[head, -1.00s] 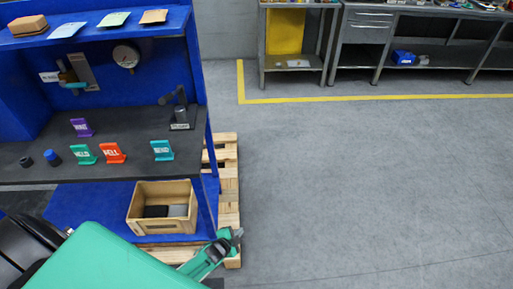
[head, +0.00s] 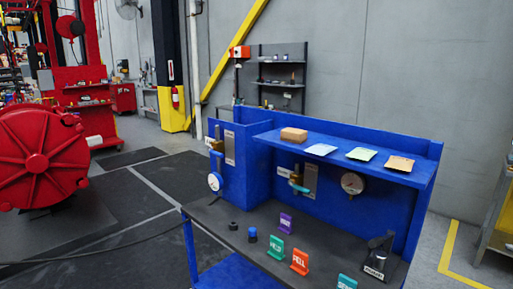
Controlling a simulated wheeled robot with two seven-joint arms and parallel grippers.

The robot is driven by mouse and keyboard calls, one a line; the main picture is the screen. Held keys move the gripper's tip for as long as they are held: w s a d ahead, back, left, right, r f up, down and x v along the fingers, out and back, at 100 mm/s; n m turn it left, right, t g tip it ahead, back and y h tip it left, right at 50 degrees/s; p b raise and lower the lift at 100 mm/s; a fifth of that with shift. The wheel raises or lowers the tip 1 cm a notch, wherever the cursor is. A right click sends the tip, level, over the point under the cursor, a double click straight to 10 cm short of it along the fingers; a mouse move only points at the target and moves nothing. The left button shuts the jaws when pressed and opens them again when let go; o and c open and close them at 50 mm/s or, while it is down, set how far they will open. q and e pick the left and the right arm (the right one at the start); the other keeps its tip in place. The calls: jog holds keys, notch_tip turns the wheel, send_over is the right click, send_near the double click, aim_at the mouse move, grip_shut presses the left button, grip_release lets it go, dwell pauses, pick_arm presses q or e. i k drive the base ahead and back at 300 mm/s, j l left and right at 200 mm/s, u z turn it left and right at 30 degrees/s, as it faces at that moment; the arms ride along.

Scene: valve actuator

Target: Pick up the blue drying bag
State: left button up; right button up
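A flat pale blue bag (head: 320,150) lies on the upper shelf of the blue workbench (head: 342,216). A flat tan bag (head: 399,163) lies at the shelf's right end. Neither of my grippers shows in the current head view.
A gauge (head: 352,183) is on the back panel. A large red wheel-like machine (head: 42,155) stands left, with dark floor mats between.

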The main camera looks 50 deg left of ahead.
aim_at(320, 149)
jog(key=i+l+u, duration=0.15)
jog(key=u, duration=0.3)
jog(key=i+l+u, duration=0.2)
jog(key=u, duration=0.2)
jog(key=i+l+u, duration=0.1)
jog(key=l+u, duration=0.15)
jog(key=u, duration=0.2)
jog(key=i+l+u, duration=0.1)
jog(key=l+u, duration=0.15)
jog(key=u, duration=0.15)
